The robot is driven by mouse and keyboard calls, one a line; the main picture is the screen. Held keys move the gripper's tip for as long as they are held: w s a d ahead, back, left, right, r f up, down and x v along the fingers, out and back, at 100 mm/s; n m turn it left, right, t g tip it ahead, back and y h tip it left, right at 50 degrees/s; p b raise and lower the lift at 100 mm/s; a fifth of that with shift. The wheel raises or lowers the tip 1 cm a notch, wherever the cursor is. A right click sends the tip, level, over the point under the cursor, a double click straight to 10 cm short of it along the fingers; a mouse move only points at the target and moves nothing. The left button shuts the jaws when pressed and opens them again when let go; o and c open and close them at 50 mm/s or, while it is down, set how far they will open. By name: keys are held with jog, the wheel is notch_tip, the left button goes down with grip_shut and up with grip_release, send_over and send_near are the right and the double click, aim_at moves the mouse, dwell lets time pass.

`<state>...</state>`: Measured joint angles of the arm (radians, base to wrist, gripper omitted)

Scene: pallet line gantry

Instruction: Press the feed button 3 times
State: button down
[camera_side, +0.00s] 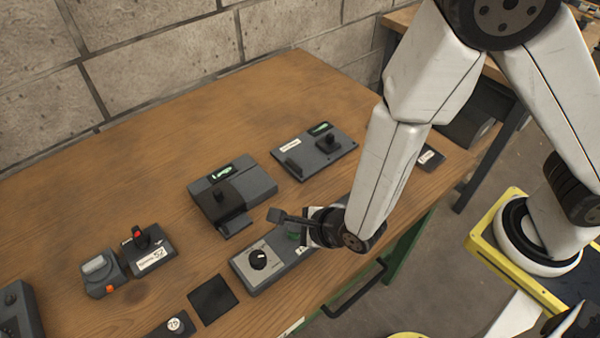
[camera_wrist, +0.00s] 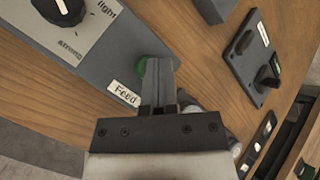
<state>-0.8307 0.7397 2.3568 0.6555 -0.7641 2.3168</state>
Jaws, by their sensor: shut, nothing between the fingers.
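The feed button (camera_wrist: 144,66) is green and sits on a grey control box (camera_wrist: 95,62) beside a white "Feed" label (camera_wrist: 124,93). My gripper (camera_wrist: 160,66) is shut and empty, with its fingertips over the button and hiding part of it in the wrist view. I cannot tell whether they touch it or whether it is pressed. In the side view the box (camera_side: 284,273) lies near the table's front edge, and a bit of the green button (camera_side: 293,237) shows beside my wrist, which hides the fingertips.
A black dial (camera_side: 258,259) stands on the same box, left of the button. Behind are a grey unit with a dark block (camera_side: 222,197) and a plate with a black knob (camera_side: 328,143). A red-topped switch (camera_side: 138,234) stands left. The table's back left is clear.

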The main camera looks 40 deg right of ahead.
jog(key=shift+r, duration=0.65)
jog(key=shift+r, duration=2.5)
dwell(1.0)
notch_tip(320, 180, up, 4)
jog(key=shift+f, duration=0.1)
dwell(0.5)
jog(key=shift+f, duration=0.2)
jog(key=shift+f, duration=4.2)
